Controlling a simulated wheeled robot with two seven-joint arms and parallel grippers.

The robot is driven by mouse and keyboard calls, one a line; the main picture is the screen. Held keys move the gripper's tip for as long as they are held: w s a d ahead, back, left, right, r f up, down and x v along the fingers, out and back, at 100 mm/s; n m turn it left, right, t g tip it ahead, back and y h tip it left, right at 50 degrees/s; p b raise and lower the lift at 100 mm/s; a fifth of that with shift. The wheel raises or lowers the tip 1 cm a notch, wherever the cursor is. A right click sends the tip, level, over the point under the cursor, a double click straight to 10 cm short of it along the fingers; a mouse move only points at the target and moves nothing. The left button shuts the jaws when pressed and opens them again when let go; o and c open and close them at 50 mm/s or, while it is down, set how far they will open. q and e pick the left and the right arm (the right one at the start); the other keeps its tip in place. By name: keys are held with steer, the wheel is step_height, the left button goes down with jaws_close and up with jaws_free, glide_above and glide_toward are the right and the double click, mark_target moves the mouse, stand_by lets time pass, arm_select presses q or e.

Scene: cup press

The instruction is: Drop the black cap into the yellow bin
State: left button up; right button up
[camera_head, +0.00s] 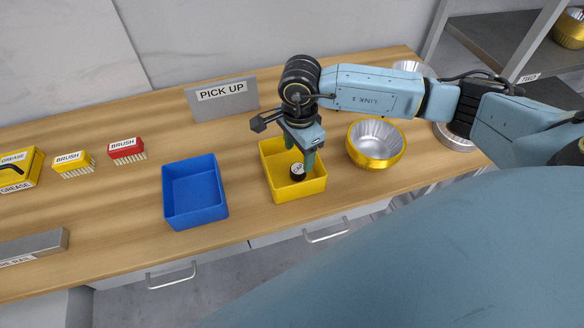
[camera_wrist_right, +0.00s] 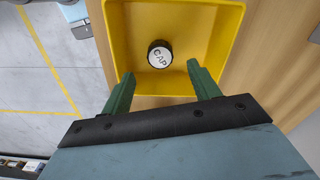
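The black cap (camera_head: 298,172) with a white "CAP" label is inside the yellow bin (camera_head: 282,194) on the wooden table. In the right wrist view the cap (camera_wrist_right: 159,54) lies against the bin's yellow floor (camera_wrist_right: 185,22), label facing the camera. My right gripper (camera_head: 303,160) is over the bin. Its two green fingers (camera_wrist_right: 160,84) are spread wide apart, with nothing between them, and the cap shows beyond the fingertips. My left gripper is in neither view.
A blue bin (camera_head: 196,192) stands left of the yellow one. A yellow-rimmed metal bowl (camera_head: 376,143) stands to its right. A "PICK UP" sign (camera_head: 222,97) is behind. Red (camera_head: 126,148) and yellow (camera_head: 73,163) brushes lie at the left. Bare tabletop lies around the bins.

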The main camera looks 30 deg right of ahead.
step_height(320, 180, up, 13)
steer(key=shift+r+b, duration=0.2)
steer(key=shift+b, duration=0.1)
stand_by(0.4)
